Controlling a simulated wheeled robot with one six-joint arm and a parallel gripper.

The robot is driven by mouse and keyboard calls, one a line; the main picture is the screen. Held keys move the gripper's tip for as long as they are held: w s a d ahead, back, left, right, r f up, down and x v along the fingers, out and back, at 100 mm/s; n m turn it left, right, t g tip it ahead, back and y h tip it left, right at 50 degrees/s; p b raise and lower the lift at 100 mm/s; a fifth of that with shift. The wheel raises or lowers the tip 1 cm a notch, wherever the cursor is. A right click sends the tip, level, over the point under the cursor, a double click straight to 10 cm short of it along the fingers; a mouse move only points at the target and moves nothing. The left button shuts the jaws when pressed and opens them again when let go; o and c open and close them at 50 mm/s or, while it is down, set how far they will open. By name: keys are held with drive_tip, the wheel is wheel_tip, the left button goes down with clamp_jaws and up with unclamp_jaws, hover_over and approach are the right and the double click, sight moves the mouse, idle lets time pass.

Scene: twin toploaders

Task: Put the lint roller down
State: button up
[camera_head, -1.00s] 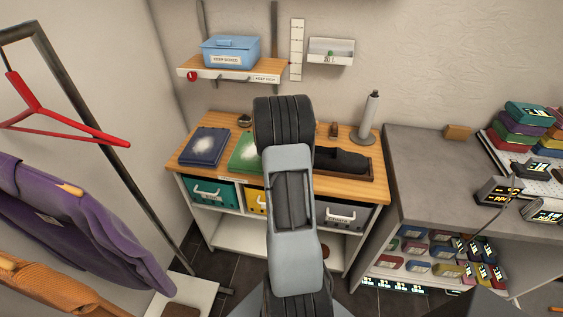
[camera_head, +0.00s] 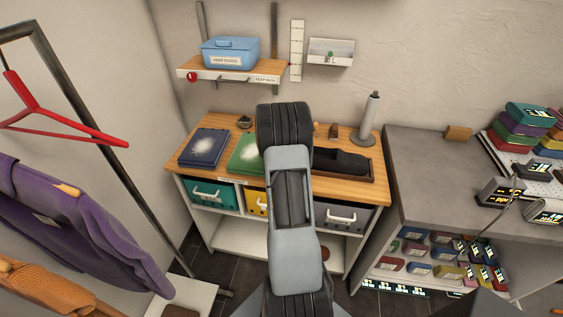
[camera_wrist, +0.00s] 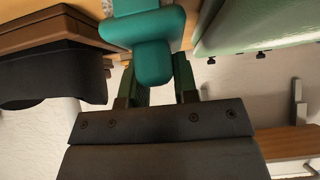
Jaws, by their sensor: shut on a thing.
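The wrist view shows a teal thing (camera_wrist: 150,45), which I take to be part of the lint roller. It sits between the fingers of my gripper (camera_wrist: 157,72), which is shut on it. The rest of it runs out of the top of that view. In the head view my own arm hides the gripper and the held thing. The wooden counter (camera_head: 348,190) lies beyond the arm. I cannot tell whether the held thing touches it.
A green board with a white patch (camera_head: 243,152) and a blue one (camera_head: 204,147) lie on the counter's left. A brown tray (camera_head: 364,178) with a dark thing is to the right. A pale roll on a stand (camera_head: 370,115) is behind it. A grey counter (camera_head: 420,165) adjoins.

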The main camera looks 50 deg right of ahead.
clamp_jaws()
drive_tip(key=shift+r, duration=0.1)
drive_tip(key=shift+r+p, duration=0.5)
drive_tip(key=shift+r, duration=0.1)
wheel_tip(320, 180, up, 3)
drive_tip(key=shift+f+p, duration=0.15)
drive_tip(key=shift+p, duration=0.8)
drive_tip(key=s+a+r+p, duration=0.1)
drive_tip(key=s+a+r, duration=0.7)
drive_tip(key=s, duration=0.3)
drive_tip(key=shift+s+a+r+p, duration=0.15)
drive_tip(key=shift+a+r+p, duration=0.05)
drive_tip(key=shift+r+p, duration=0.2)
